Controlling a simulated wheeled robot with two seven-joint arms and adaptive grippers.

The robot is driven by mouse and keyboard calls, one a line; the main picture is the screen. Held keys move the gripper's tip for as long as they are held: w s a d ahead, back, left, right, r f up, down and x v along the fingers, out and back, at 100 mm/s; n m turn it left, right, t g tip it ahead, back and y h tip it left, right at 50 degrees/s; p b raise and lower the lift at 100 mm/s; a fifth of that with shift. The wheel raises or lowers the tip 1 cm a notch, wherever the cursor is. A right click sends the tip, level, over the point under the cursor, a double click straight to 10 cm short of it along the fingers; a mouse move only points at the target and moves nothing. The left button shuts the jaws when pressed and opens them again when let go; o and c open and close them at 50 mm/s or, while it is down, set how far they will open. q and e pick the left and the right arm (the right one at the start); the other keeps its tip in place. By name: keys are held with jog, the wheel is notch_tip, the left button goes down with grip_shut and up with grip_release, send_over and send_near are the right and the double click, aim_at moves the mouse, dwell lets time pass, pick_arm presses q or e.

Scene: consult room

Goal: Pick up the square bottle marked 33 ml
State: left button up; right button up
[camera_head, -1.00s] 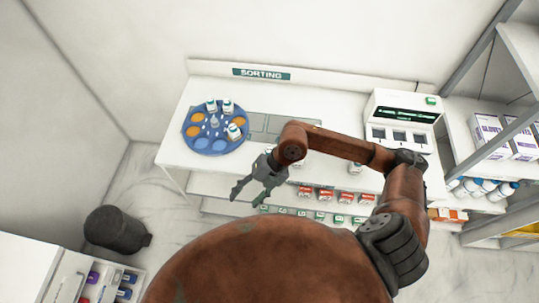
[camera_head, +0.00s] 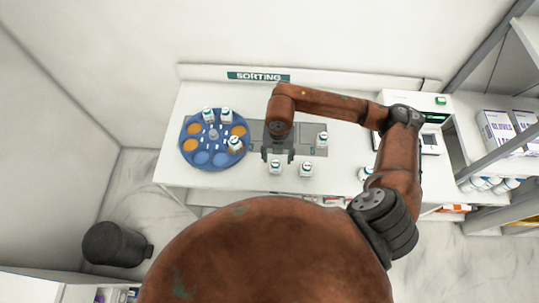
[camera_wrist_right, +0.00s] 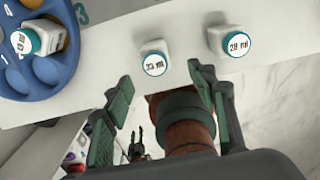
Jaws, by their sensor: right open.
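The square bottle marked 33 ml (camera_wrist_right: 154,58) is white with a teal-rimmed lid and stands upright near the table's front edge. In the head view it is the left one (camera_head: 275,167) of two front bottles. A similar bottle marked 28 ml (camera_wrist_right: 231,42) stands to its right, also visible in the head view (camera_head: 306,169). My right gripper (camera_head: 278,157) is open and empty, right by the 33 ml bottle; its fingers (camera_wrist_right: 165,95) are apart from it in the wrist view. A small dark claw (camera_wrist_right: 138,142), seemingly my left gripper, shows low down; its opening is unclear.
A round blue tray (camera_head: 188,132) with orange and blue wells holds several bottles on the left. Another bottle (camera_head: 322,140) stands on the grey panel (camera_head: 312,128). A white device (camera_head: 432,140) is at the right. A dark bin (camera_head: 113,245) stands on the floor.

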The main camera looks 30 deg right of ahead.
aim_at(276, 163)
jog(key=shift+w+f, duration=0.2)
jog(key=shift+w, duration=0.3)
jog(key=shift+w+f, duration=0.15)
jog(key=shift+f, duration=0.2)
jog(key=f, duration=0.1)
jog(key=f+p, duration=0.1)
jog(key=f, duration=0.1)
jog(key=shift+s+f, duration=0.3)
jog(key=shift+s, duration=0.05)
notch_tip(276, 163, down, 2)
jog(key=shift+a+f, duration=0.1)
jog(key=shift+f, duration=0.4)
jog(key=shift+w, duration=0.1)
jog(key=shift+c, duration=0.2)
jog(key=c, duration=1.2)
pick_arm(q)
jog(key=shift+s+a+r, duration=0.1)
jog(key=shift+s+r, duration=0.45)
jog(key=shift+r, duration=0.05)
